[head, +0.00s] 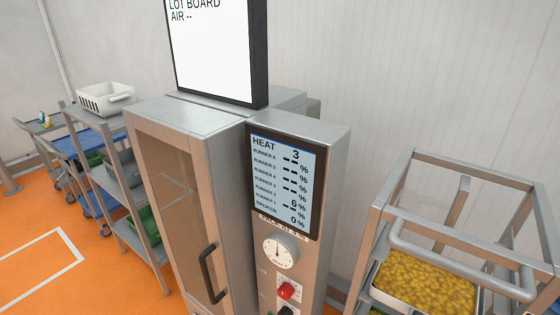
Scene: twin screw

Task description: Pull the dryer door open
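The dryer (186,116) is a tall grey metal cabinet left of the middle in the head view. Its door (200,180) has a brownish glass panel in a grey frame and looks closed. A black vertical bar handle (207,275) sits on the right side of the door, low in the picture. The cabinet's lower part is cut off by the bottom edge. Neither of my grippers shows in the head view.
A control panel (285,185) with a screen, dial and red knob stands right of the door. A metal rack (400,220) holding a tray of yellow pieces stands at the right. Shelving (125,182) and carts stand left. Orange floor (95,285) is clear at lower left.

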